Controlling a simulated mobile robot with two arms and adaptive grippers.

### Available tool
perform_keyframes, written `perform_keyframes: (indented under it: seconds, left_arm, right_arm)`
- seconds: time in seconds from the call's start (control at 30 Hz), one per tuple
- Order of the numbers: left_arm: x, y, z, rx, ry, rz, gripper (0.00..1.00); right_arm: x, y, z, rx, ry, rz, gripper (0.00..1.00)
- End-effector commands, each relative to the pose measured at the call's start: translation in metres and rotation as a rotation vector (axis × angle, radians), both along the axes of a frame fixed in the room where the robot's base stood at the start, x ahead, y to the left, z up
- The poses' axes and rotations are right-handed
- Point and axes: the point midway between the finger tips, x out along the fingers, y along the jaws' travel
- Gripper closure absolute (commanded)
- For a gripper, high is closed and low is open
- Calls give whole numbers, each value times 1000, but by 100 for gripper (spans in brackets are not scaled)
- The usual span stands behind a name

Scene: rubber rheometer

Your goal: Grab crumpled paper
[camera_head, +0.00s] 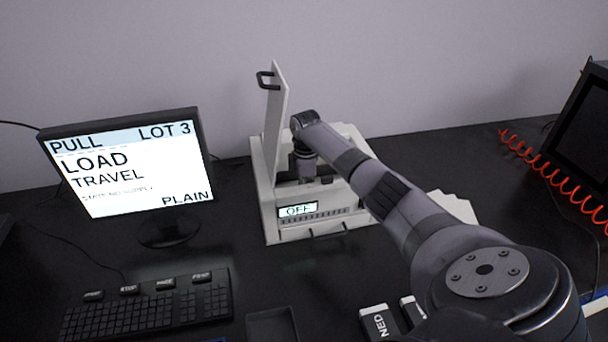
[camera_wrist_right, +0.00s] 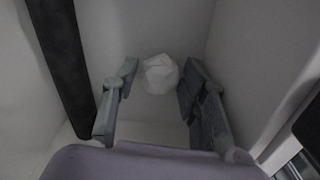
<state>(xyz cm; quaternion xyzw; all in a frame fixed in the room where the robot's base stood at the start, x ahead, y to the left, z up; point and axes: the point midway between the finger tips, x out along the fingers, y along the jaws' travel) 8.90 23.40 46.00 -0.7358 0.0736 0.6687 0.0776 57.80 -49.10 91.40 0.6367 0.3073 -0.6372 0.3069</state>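The crumpled paper (camera_wrist_right: 160,74) is a small white ball inside the white machine, seen in the right wrist view. My right gripper (camera_wrist_right: 158,84) is open, with one finger on each side of the paper. The paper shows at the fingertips, close to the right-hand finger; I cannot tell whether they touch. In the head view my right arm reaches into the open top of the machine (camera_head: 268,222), and its walls and my wrist hide the paper and the fingertips. My left gripper is not in view.
The machine's lid (camera_head: 275,125) stands upright, left of my right arm. A monitor (camera_head: 130,165) and keyboard (camera_head: 150,307) are at the left. A dark tray (camera_head: 272,324) lies at the front. White sheets (camera_head: 455,207) and a red coiled cable (camera_head: 550,172) are at the right.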

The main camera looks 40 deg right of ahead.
Motion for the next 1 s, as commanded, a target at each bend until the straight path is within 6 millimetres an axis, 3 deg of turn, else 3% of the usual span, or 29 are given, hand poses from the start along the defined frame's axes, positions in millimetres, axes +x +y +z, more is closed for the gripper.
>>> perform_keyframes:
  seconds: [0.33,0.7,1.0]
  left_arm:
    - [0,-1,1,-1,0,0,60]
    - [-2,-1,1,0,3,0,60]
    - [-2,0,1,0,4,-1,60]
  right_arm:
    - [0,0,-11,0,0,1,60]
    - [0,0,-10,0,0,1,85]
    - [0,0,-9,-1,-1,1,85]
